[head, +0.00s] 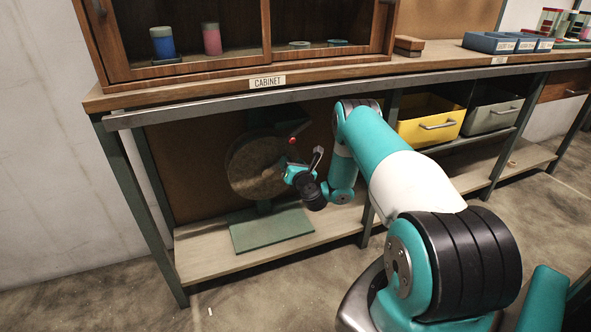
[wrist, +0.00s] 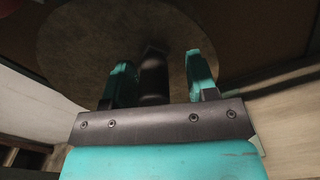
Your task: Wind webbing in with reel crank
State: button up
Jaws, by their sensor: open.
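The reel is a round, mottled brown disc (head: 250,168) standing under the bench on a green base plate (head: 271,230). A small red knob (head: 292,140) shows near its upper right. My gripper (head: 286,168) is at the disc's right side, partly covering it. In the wrist view the disc (wrist: 85,40) fills the top. A dark upright bar, seemingly the crank handle (wrist: 153,78), stands between the two teal fingers of my gripper (wrist: 158,66). The fingers are open, with a visible gap to the right of the bar; left contact is unclear. I cannot make out the webbing.
The reel stands on a low wooden shelf (head: 205,258) beneath the bench edge (head: 230,108). A bench leg (head: 140,210) is to the left. A yellow bin (head: 428,120) and a grey bin (head: 490,116) sit to the right.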

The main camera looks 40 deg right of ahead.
jog(key=shift+s+r+p, duration=0.1)
jog(key=shift+p, duration=0.25)
jog(key=p, duration=0.2)
jog(key=shift+s+a+r+p, duration=0.2)
jog(key=shift+s+p, duration=0.1)
jog(key=shift+s, duration=0.1)
jog(key=p+v, duration=1.6)
jog(key=p, duration=0.8)
jog(key=shift+s+f, duration=0.2)
jog(key=shift+f, duration=0.15)
